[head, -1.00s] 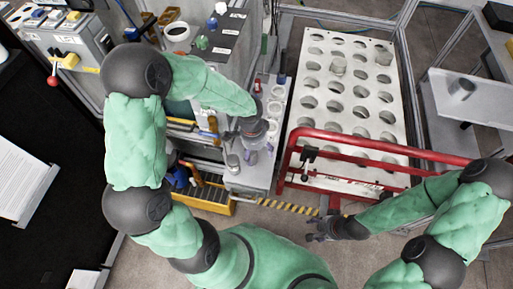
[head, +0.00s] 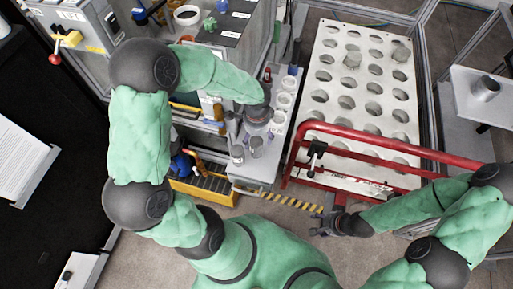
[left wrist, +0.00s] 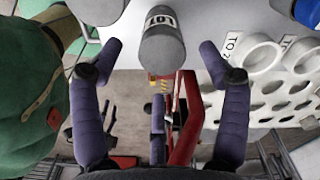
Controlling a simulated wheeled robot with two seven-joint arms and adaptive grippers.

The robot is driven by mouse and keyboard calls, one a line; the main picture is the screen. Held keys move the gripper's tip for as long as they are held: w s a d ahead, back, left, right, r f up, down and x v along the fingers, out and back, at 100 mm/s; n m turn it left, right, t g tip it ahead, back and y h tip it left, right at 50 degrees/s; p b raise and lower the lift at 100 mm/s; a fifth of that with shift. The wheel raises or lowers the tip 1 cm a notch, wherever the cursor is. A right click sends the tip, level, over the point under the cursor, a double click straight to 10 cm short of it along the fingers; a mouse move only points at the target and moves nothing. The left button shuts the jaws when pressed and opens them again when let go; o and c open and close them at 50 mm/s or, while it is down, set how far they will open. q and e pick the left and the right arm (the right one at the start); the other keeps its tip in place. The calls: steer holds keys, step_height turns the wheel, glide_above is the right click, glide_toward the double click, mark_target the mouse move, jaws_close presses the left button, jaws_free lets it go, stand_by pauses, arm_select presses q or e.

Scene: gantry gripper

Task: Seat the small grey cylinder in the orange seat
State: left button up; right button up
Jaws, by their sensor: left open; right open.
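My left gripper (head: 246,140) is over the narrow grey bench in the head view. In the left wrist view the same gripper (left wrist: 160,50) is open, with its purple fingers spread on either side of a labelled grey cylinder (left wrist: 163,48). Gaps show between the fingers and the cylinder. A small grey cylinder (head: 237,154) stands on the bench near the gripper in the head view; I cannot tell if it is the same one. My right gripper (head: 325,224) is open and empty over the floor, in front of the red rail. I cannot make out an orange seat.
White ring holders (head: 284,101) line the bench. A red rail (head: 400,152) crosses before a white rack with round holes (head: 325,122), which holds two grey cylinders. A metallic cylinder (head: 485,88) stands on a shelf at the right. Open floor lies between the arms.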

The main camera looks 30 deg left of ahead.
mark_target(256, 141)
arm_select(q)
step_height(256, 141, down, 5)
steer(key=shift+w+a+r+b, duration=0.1)
steer(key=shift+a+r+b, duration=0.1)
steer(key=shift+b, duration=0.95)
steer(key=shift+r, duration=0.1)
steer(key=shift+c, duration=0.4)
steer(key=c, duration=1.4)
jaws_close()
steer(key=shift+r, duration=0.15)
